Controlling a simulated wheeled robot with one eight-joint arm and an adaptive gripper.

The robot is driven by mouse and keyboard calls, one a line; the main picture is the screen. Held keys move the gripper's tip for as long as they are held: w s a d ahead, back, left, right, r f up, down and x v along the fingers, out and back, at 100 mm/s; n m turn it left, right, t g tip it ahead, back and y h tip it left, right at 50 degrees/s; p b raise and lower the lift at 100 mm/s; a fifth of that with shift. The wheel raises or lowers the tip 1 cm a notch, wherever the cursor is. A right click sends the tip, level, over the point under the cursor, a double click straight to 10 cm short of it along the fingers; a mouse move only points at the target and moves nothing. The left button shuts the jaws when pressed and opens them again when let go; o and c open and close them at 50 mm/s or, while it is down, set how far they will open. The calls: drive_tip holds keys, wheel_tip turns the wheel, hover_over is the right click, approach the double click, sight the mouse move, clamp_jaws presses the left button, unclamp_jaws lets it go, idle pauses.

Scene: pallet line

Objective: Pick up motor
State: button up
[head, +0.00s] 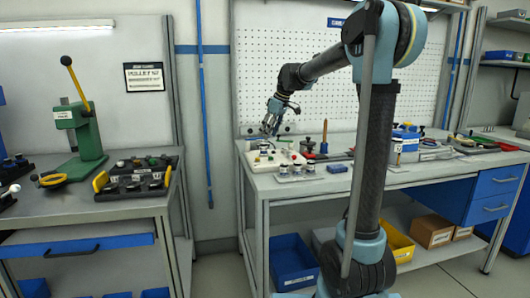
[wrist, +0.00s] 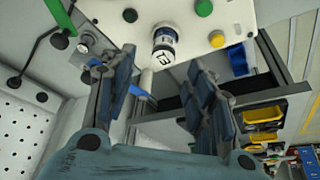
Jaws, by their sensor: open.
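A short cylinder with a white, dark-marked label and a dark band, which looks like the motor (wrist: 164,44), stands at a white panel (wrist: 225,22) with coloured buttons in the wrist view. My gripper (wrist: 163,62) is open, its two dark fingers spread to either side of the cylinder in the picture. The cylinder appears beyond the fingertips, and I see no contact. In the head view my gripper (head: 270,128) points down just above the white button box (head: 262,164) on the right bench. The motor is too small there to tell apart surely.
Several small cylinders (head: 297,169) stand on a tray in front of the box. A pegboard (head: 285,75) rises close behind. The left bench (head: 90,210) holds a green press (head: 80,135).

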sight(264, 145)
drive_tip(key=shift+x, duration=3.7)
drive_tip(key=shift+s, duration=0.2)
drive_tip(key=shift+c, duration=0.3)
clamp_jaws()
